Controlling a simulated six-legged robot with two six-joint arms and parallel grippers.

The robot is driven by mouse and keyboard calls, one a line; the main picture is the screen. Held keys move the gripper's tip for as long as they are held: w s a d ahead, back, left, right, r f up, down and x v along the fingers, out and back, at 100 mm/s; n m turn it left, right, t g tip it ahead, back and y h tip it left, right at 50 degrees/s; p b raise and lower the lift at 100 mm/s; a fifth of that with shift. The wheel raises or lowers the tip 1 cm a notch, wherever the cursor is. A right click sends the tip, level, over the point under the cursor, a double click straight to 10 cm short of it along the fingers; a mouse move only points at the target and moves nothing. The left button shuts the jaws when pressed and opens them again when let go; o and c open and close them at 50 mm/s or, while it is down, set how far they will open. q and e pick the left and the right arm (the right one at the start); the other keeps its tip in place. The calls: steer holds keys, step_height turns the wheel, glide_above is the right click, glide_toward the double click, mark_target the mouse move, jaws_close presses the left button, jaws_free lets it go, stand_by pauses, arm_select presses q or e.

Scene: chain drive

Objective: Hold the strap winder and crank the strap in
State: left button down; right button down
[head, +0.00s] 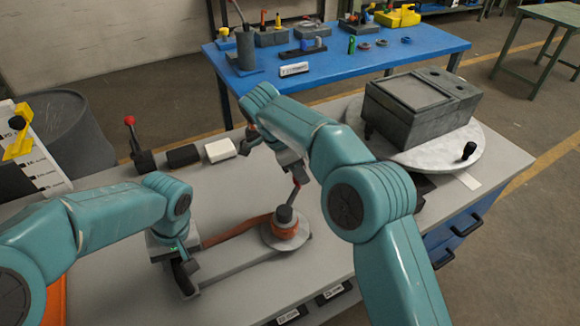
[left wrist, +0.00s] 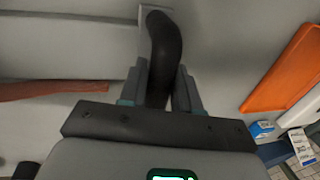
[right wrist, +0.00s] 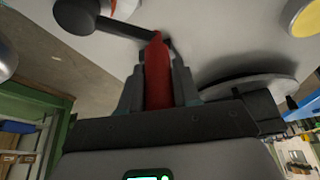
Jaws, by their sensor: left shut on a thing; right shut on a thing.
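The strap winder has a long grey base (head: 240,270) on the grey bench, with a round reel (head: 287,240) at its right end. An orange-brown strap (head: 235,231) runs from the reel towards the left end and also shows in the left wrist view (left wrist: 50,88). My left gripper (head: 184,268) is shut on the winder's black handle (left wrist: 164,45) at the left end. My right gripper (head: 293,168) is shut on the red crank grip (right wrist: 157,75), above the reel. The dark crank arm (right wrist: 120,28) shows beyond my right fingers.
A lever with a red knob (head: 130,121), a black block (head: 183,156) and a white block (head: 220,150) stand along the bench's back. A grey box (head: 420,105) sits on a round turntable (head: 465,133) at right. A blue table (head: 340,65) stands behind.

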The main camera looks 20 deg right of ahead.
steer(key=s+d+m, duration=0.1)
steer(key=s+d+m+g, duration=0.1)
steer(key=s, duration=0.1)
steer(key=s+d+m, duration=0.1)
steer(key=shift+s, duration=0.2)
steer(key=shift+a, duration=0.15)
stand_by(1.2)
steer(key=c, duration=0.8)
jaws_free()
steer(key=shift+c, duration=0.2)
steer(key=shift+a, duration=0.1)
steer(key=v, duration=0.7)
steer(key=shift+w+r, duration=0.2)
steer(key=shift+r, duration=0.1)
